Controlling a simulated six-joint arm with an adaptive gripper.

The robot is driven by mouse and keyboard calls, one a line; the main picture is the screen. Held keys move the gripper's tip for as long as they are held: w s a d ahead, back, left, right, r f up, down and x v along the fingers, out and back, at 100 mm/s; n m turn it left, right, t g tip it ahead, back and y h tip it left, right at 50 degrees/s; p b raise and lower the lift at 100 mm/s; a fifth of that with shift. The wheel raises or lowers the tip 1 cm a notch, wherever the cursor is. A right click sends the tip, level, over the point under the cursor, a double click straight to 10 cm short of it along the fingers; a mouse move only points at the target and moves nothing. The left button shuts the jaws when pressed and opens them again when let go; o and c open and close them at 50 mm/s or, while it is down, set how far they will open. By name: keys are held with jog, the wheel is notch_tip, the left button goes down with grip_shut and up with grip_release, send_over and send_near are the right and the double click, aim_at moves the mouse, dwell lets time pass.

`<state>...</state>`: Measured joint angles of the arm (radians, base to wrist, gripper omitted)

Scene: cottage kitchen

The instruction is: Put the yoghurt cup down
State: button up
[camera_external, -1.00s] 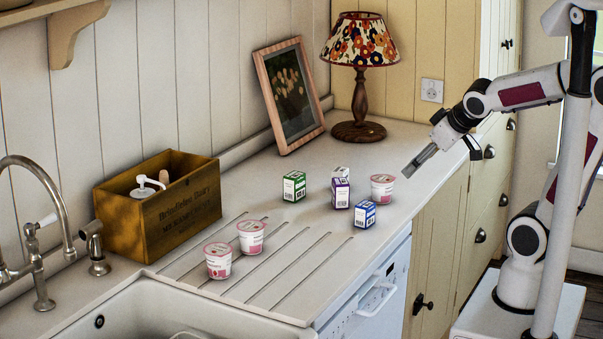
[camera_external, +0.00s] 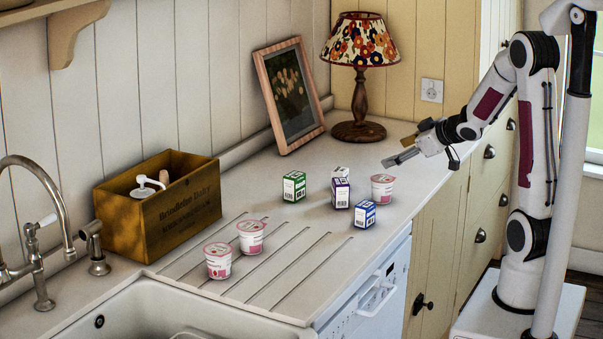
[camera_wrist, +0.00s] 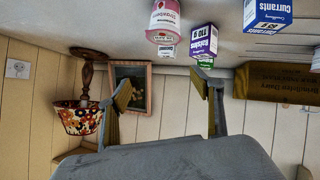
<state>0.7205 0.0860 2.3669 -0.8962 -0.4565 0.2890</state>
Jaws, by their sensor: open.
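Three pink-and-white yoghurt cups stand upright on the worktop. One cup (camera_external: 382,188) is at the right, near the small boxes. Two others, a rear cup (camera_external: 251,237) and a front cup (camera_external: 219,261), stand on the grooved drainer by the sink. My gripper (camera_external: 390,160) is open and empty, above the worktop just behind the right-hand cup and apart from it. In the wrist view the scene is upside down; my open fingers (camera_wrist: 163,92) have nothing between them, and a yoghurt cup (camera_wrist: 164,22) shows at the top.
Small boxes stand left of the right-hand cup: green (camera_external: 294,187), purple (camera_external: 340,193), blue (camera_external: 364,214), and a partly hidden one. A lamp (camera_external: 357,130), a leaning picture (camera_external: 290,95) and a wooden crate (camera_external: 125,225) line the wall. The sink (camera_external: 150,318) is at front left.

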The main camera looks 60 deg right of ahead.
aim_at(385, 179)
jog(key=f+y, duration=0.1)
jog(key=f, duration=0.1)
jog(key=d+f+t+y, duration=0.1)
jog(key=f, duration=0.1)
jog(key=s+d+f+y, duration=0.1)
jog(key=f, duration=0.1)
jog(key=shift+d+f+t, duration=0.1)
jog(key=shift+f+t, duration=0.05)
jog(key=shift+t, duration=0.25)
jog(key=shift+s+f+y, duration=0.4)
jog(key=shift+f+y, duration=0.1)
jog(key=shift+y, duration=0.3)
jog(key=shift+n, duration=0.3)
jog(key=shift+x, duration=1.3)
jog(key=shift+w, duration=0.15)
jog(key=shift+r+x, duration=0.1)
jog(key=shift+x, duration=1.15)
jog(key=shift+r+x, duration=0.15)
jog(key=shift+x, duration=1.1)
